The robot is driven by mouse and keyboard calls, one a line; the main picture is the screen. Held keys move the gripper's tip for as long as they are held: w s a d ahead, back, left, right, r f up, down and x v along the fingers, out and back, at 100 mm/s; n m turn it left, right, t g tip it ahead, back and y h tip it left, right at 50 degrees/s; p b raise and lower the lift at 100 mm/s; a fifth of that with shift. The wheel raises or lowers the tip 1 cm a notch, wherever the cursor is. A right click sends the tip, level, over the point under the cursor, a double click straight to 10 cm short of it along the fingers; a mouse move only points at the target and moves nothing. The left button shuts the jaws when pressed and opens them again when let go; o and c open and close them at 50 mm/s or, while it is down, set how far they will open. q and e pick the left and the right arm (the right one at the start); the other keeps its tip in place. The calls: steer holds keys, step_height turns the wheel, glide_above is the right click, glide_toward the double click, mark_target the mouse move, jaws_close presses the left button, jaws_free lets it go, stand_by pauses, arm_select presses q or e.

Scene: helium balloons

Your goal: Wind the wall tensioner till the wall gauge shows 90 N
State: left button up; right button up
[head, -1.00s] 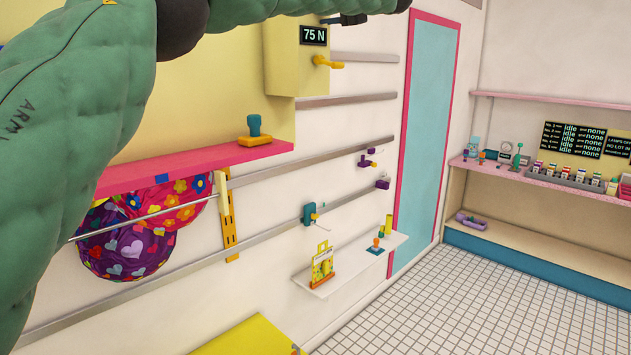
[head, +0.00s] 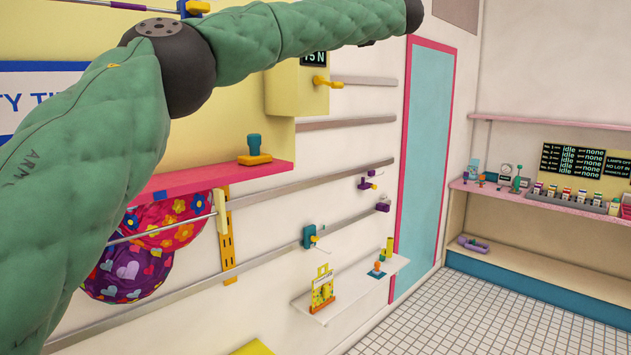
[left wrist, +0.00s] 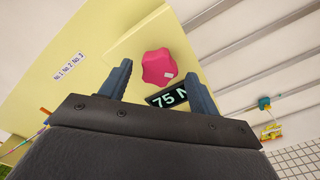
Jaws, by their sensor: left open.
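The wall gauge (head: 314,58) is a black display on a yellow box (head: 284,92); my left arm covers its top in the head view. The gauge reads 75 N in the left wrist view (left wrist: 168,97). A yellow crank-like handle (head: 328,82) sticks out at the box's right side. A pink lobed knob (left wrist: 158,68) shows beside the gauge in the left wrist view. My left gripper (left wrist: 158,64) is open and empty, its fingers framing the knob from the camera's angle; I cannot tell how far away it is. My right gripper is not in view.
A pink shelf (head: 210,178) with a teal-and-yellow tool (head: 254,150) is below the box. Patterned balloons (head: 130,270) hang under it. Metal rails (head: 350,120) run along the wall. A small white shelf (head: 350,285) is lower down. The tiled floor is clear.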

arm_select(q)
steer(key=shift+s+r, duration=0.15)
steer(key=shift+p+x, duration=1)
steer(key=shift+x, duration=0.2)
steer(key=shift+w+a, duration=0.2)
steer(key=shift+w, duration=0.1)
steer(key=shift+a, duration=0.1)
steer(key=shift+s, duration=0.1)
steer(key=shift+c, duration=1.3)
steer(key=c, duration=0.8)
steer(key=shift+m, duration=0.4)
steer(key=shift+r+m, duration=0.2)
steer(key=shift+m, duration=2)
